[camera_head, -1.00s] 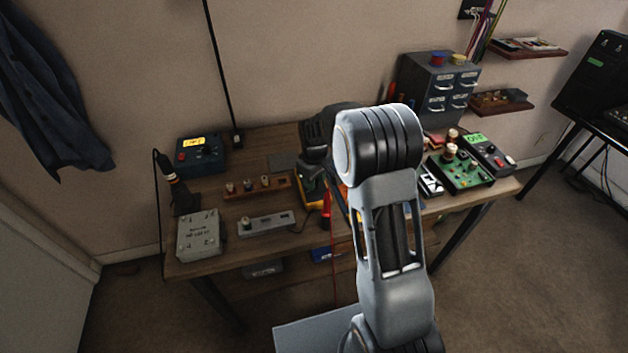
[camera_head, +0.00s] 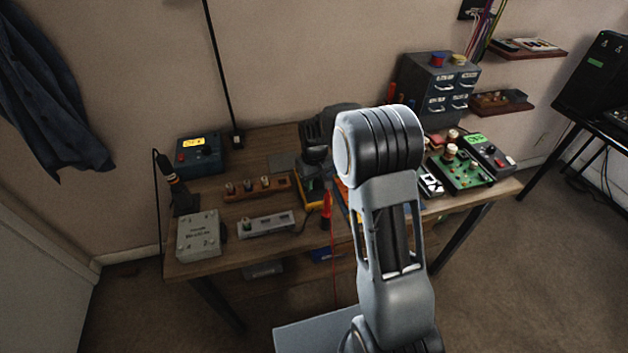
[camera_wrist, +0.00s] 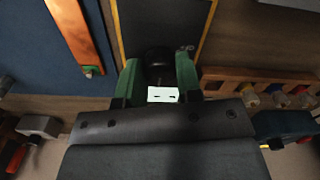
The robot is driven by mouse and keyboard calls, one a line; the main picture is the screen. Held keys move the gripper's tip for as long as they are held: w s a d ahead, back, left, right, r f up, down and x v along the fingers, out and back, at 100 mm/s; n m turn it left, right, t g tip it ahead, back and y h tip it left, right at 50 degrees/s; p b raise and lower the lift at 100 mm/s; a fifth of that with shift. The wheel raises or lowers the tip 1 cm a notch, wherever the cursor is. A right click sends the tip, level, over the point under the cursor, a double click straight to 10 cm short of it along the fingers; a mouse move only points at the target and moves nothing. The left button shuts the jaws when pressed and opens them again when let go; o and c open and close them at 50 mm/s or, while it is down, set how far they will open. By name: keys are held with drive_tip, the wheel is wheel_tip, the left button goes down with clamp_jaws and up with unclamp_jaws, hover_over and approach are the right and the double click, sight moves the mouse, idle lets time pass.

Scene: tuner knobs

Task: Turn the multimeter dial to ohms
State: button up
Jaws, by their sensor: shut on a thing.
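The multimeter (camera_wrist: 128,30) is a dark body with yellow edges at the top middle of the wrist view. In the head view its yellow edge (camera_head: 313,196) shows in the middle of the bench, mostly behind my arm. Its round black dial (camera_wrist: 159,60) lies between the green fingers of my gripper (camera_wrist: 158,76). The fingers are shut on the dial, one on each side. The dial's pointer and the markings around it cannot be read. A small white piece with dark marks (camera_wrist: 163,94) shows between the fingers, in front of the dial.
A wooden rack with several knobs (camera_head: 257,188) stands left of the multimeter; the rack also shows at right in the wrist view (camera_wrist: 235,76). A red probe (camera_head: 326,204) is close by in front. A green circuit board (camera_head: 462,172) lies to the right.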

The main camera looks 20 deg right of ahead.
sight(314, 182)
drive_tip(key=o, duration=0.9)
drive_tip(key=shift+o, duration=0.2)
drive_tip(key=shift+r, duration=0.1)
wheel_tip(314, 182, up, 14)
idle(0.4)
